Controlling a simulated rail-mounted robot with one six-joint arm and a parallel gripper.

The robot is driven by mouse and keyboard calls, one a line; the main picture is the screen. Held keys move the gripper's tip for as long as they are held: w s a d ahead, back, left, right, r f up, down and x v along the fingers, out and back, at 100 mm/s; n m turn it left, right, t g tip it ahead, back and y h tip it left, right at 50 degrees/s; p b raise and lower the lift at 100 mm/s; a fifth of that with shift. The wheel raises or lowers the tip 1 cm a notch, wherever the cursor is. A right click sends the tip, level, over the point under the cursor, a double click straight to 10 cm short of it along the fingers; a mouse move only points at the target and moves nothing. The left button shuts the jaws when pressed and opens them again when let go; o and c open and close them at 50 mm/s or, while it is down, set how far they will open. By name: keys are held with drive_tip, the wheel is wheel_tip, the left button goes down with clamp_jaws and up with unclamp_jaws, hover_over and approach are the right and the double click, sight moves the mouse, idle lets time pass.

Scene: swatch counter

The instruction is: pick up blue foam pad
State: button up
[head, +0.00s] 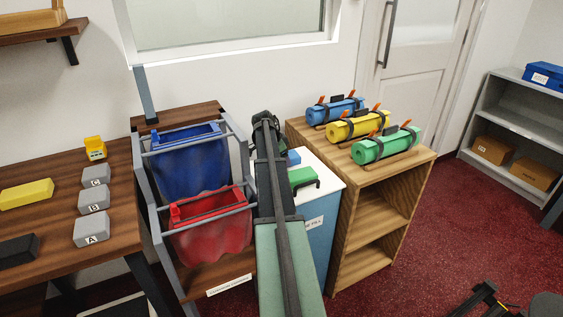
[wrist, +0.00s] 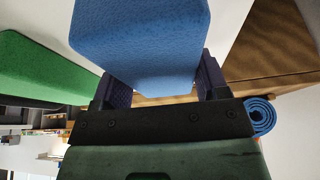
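The blue foam pad (head: 293,157) sits on the white top of a small cabinet, just right of my arm in the head view. In the wrist view the blue foam pad (wrist: 140,40) is large and close, at the top centre. My gripper (wrist: 160,85) has its two dark fingers spread wide, one near each side of the pad's near end. The pad hides part of the left finger, and firm contact on both sides does not show. In the head view the fingers are hidden behind my arm.
A green pad (head: 302,178) lies beside the blue one, also seen in the wrist view (wrist: 40,70). A wooden shelf (head: 365,200) with blue, yellow and green rolls stands to the right. A rack with blue and red bags (head: 210,240) stands to the left.

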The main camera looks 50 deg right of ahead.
drive_tip(key=shift+c, duration=0.8)
drive_tip(key=shift+r, duration=0.1)
wheel_tip(320, 180, up, 20)
drive_tip(key=p, duration=2)
